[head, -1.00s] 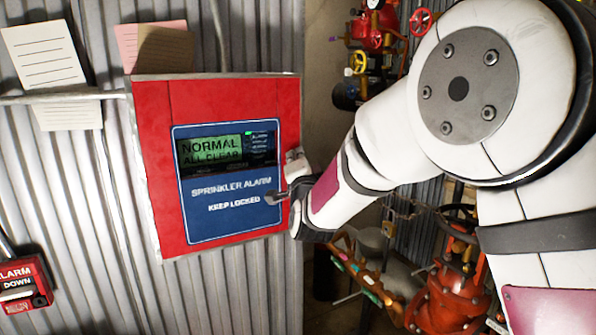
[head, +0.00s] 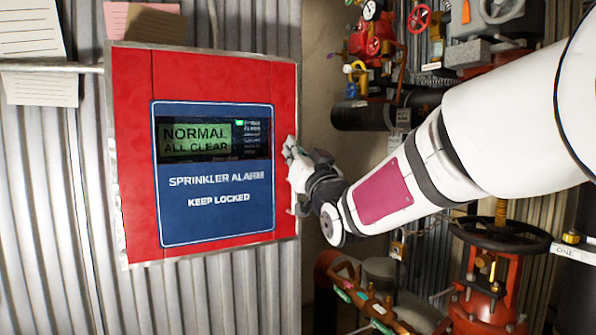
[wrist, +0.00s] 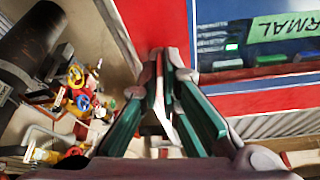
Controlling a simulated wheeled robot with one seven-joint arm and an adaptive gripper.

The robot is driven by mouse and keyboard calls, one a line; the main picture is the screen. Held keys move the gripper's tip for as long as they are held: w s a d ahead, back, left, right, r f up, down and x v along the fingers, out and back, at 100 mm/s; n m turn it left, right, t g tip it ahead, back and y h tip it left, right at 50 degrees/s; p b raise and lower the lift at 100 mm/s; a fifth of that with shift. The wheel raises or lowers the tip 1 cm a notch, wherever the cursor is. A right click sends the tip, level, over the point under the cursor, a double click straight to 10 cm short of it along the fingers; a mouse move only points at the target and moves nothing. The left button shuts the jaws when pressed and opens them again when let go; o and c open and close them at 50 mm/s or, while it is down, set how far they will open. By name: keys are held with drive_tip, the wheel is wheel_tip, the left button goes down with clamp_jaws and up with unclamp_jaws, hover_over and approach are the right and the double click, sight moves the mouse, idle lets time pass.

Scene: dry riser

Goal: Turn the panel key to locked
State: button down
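The red sprinkler alarm panel (head: 135,160) hangs on the corrugated wall in the head view. Its blue face (head: 210,222) reads "KEEP LOCKED", and its screen (head: 198,139) reads "NORMAL ALL CLEAR". My gripper (head: 294,150) is at the panel's right edge; I cannot tell whether it touches. The wrist view shows its two green-padded fingers (wrist: 162,62) a little apart, with a narrow gap between them and nothing clearly held. The panel's red edge (wrist: 155,22) lies just beyond the fingertips there. I cannot make out the key in either view.
Red pipework with valves (head: 375,40) stands behind my arm at upper right. A large red valve with a handwheel (head: 500,238) is at lower right. Paper notes (head: 35,85) hang at upper left. The wall below the panel is clear.

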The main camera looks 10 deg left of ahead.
drive_tip(key=shift+f+n+g+y+b, duration=0.1)
drive_tip(key=shift+n+g+y+b, duration=0.4)
drive_tip(key=shift+n+y+b, duration=0.7)
drive_tip(key=shift+n+h, duration=0.3)
drive_tip(key=shift+n, duration=0.4)
drive_tip(key=c, duration=1.8)
unclamp_jaws()
drive_tip(key=shift+d, duration=0.1)
drive_tip(key=v, duration=1.2)
drive_tip(key=shift+w, duration=0.1)
